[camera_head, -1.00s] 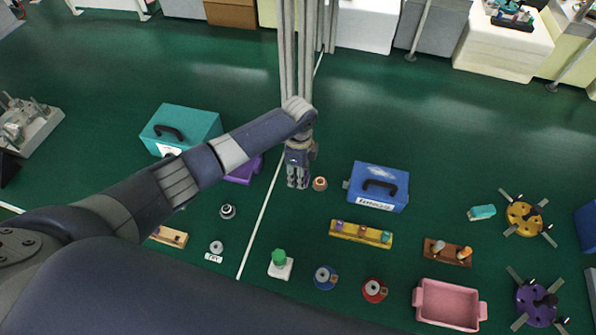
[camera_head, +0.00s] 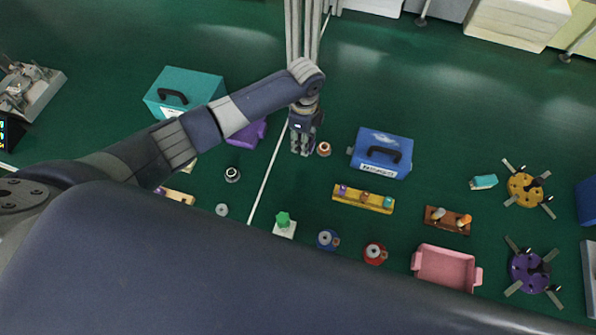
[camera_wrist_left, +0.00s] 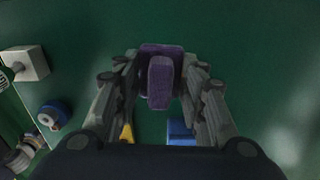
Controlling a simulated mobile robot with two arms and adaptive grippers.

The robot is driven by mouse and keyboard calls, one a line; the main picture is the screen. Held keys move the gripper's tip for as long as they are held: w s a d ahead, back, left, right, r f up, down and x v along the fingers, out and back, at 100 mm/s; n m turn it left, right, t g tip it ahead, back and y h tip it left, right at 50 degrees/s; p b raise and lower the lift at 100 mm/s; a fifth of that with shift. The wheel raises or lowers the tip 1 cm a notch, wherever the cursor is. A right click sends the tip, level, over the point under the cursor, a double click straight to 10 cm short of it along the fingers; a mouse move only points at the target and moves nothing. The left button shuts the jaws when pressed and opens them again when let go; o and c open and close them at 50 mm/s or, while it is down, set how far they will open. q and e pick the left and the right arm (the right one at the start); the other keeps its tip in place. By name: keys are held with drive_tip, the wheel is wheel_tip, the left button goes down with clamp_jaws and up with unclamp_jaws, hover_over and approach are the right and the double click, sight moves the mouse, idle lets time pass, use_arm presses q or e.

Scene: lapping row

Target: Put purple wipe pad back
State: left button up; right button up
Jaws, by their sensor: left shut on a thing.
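The purple wipe pad (camera_wrist_left: 160,80) is between the fingers of my left gripper (camera_wrist_left: 160,95) in the left wrist view. The fingers are shut on its raised grip, and its wider base shows behind. In the head view my left gripper (camera_head: 302,150) is left of the blue box, beside a small copper-coloured ring (camera_head: 323,149). The pad cannot be made out there. A purple container (camera_head: 247,135) is partly hidden behind my left forearm. My right gripper is not in view.
A blue box (camera_head: 381,153) with a black handle, a yellow rack (camera_head: 363,199) with coloured knobs, a brown peg holder (camera_head: 447,221) and a pink tray (camera_head: 446,268) stand to the right. A teal box (camera_head: 195,92) is at left. Green floor beyond the blue box is clear.

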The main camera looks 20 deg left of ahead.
sight(299, 186)
use_arm(q)
drive_tip(key=s+d+r+m+b, duration=0.15)
drive_tip(key=s+m, duration=0.25)
drive_tip(key=s, duration=0.5)
wheel_tip(299, 186, down, 9)
drive_tip(key=shift+w+f+p, duration=0.1)
drive_tip(key=shift+w+p, duration=0.05)
drive_tip(key=shift+p, duration=0.25)
drive_tip(key=shift+f, duration=0.25)
drive_tip(key=shift+f, duration=0.1)
drive_tip(key=o, duration=0.9)
drive_tip(key=shift+o, duration=0.2)
